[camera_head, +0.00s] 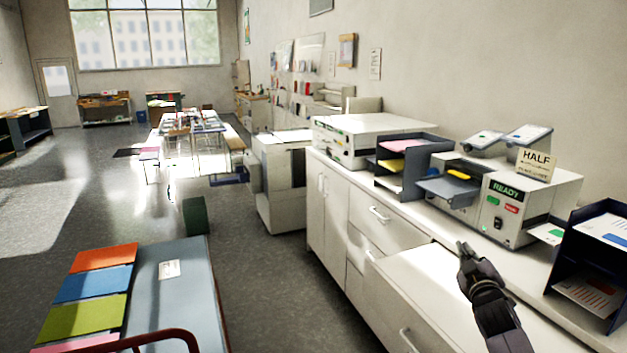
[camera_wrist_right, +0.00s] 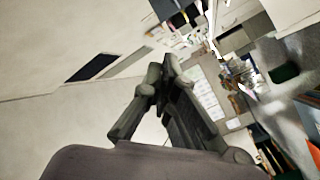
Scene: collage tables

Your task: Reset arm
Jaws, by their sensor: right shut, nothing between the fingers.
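My right gripper (camera_head: 463,250) is over the white counter (camera_head: 408,282) at the lower right of the head view, in front of the machine with the READY label (camera_head: 507,207). Its fingers are closed together with nothing between them. It also shows in the right wrist view (camera_wrist_right: 166,75), where the fingertips meet and the room appears tilted behind them. It looks apart from the machine; whether it touches the counter is hard to tell. My left gripper is not in view.
A dark paper rack (camera_head: 590,262) stands right of my gripper, and a dark tray rack (camera_head: 412,165) further back. A HALF sign (camera_head: 536,164) sits on the machine. A blue-grey table (camera_head: 182,290) with coloured sheets is at lower left. Open floor (camera_head: 265,270) lies between table and cabinets.

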